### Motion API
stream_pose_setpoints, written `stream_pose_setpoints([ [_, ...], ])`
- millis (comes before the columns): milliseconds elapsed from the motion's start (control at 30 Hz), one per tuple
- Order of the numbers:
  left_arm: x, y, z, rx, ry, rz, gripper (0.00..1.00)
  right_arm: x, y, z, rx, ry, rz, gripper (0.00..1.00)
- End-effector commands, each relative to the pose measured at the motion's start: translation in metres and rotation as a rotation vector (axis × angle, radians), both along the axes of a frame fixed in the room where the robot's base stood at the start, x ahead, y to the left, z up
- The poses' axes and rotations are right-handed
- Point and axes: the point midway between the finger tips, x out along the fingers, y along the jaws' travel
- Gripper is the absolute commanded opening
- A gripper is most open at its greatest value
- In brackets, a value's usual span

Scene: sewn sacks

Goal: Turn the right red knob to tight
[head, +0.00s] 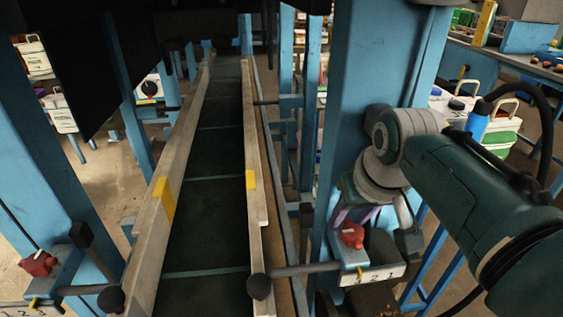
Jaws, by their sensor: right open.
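The right red knob (352,235) sits on a blue block at the foot of the right blue post, beside the conveyor. A white number plate (378,275) is below it, with a small yellow pointer (359,273) near its left end. My right gripper (368,218) comes down from the right, just above and beside this knob. It is open, with its fingers partly hidden by the wrist and dim against the post. I cannot tell whether a finger touches the knob. My left gripper is not in view.
A second red knob (38,264) is at the lower left, over its own number plate. The dark conveyor belt (205,220) runs away between wooden rails (170,190) with yellow marks. A rod with a black ball end (259,286) reaches across beside the right knob. Blue posts stand close on both sides.

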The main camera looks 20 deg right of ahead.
Motion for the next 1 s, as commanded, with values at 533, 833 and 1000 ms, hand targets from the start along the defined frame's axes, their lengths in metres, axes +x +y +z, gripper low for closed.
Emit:
stream_pose_setpoints([
  [533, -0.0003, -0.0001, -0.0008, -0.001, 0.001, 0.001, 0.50, 0.0006, -0.0002, -0.0016, 0.000, 0.000, 0.000, 0.18],
  [833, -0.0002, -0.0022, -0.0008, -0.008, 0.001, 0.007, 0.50, 0.0005, 0.0000, -0.0016, 0.000, 0.001, 0.000, 0.00],
  [1000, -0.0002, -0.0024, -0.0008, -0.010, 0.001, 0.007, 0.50, 0.0004, 0.0000, -0.0017, 0.000, 0.001, 0.000, 0.00],
])
